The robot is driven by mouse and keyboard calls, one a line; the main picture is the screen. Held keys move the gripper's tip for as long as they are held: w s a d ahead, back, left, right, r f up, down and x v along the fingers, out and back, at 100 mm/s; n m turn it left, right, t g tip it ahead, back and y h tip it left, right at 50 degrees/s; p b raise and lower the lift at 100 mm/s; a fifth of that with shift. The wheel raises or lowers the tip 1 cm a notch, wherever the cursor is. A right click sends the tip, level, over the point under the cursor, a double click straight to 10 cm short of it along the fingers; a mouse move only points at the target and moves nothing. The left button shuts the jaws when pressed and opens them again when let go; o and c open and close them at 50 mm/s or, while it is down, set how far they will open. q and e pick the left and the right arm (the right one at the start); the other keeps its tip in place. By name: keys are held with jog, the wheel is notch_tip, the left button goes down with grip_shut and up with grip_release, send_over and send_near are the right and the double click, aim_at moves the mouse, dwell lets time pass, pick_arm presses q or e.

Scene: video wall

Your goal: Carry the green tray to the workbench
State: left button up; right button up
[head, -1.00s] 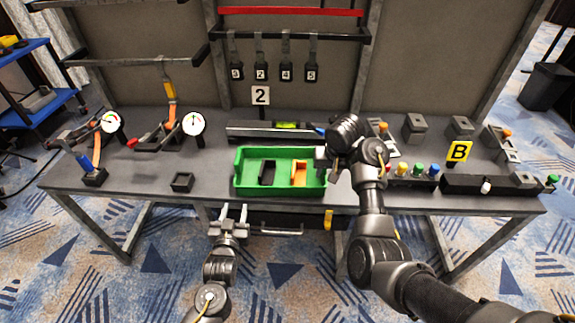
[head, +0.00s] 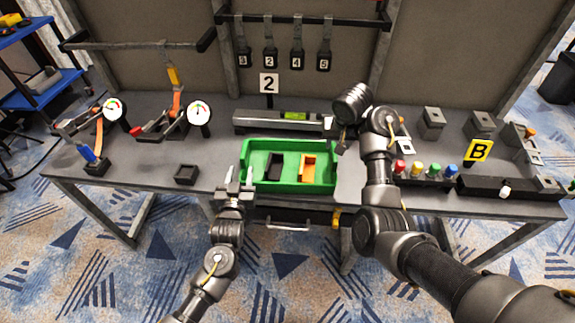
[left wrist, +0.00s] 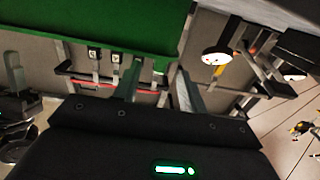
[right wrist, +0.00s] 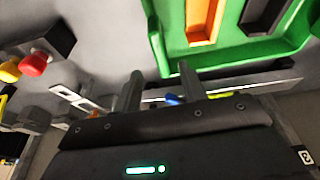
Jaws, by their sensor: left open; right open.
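The green tray (head: 290,188) sits level at the front edge of the workbench (head: 140,165). It holds a black open bin (head: 274,165) and an orange open bin (head: 308,168). My left gripper (head: 238,176) is open and empty at the tray's front left corner; in the left wrist view the tray wall (left wrist: 90,25) hangs across the top, above the fingers (left wrist: 158,85). My right gripper (head: 341,142) is open at the tray's right end, partly hidden by its own arm. In the right wrist view the tray (right wrist: 225,62) lies just beyond the fingers (right wrist: 162,80); contact is unclear.
Behind the tray lies a dark bar with a green level (head: 295,116). Gauges (head: 199,112) and a small black box (head: 187,174) stand to the left.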

aim_at(244, 155)
pick_arm(q)
jog(key=w, duration=0.8)
jog(key=shift+w+d, duration=0.1)
jog(key=shift+d, duration=0.05)
pick_arm(e)
jog(key=x, duration=0.8)
jog(key=shift+f, duration=0.15)
pick_arm(q)
grip_shut()
pick_arm(e)
grip_shut()
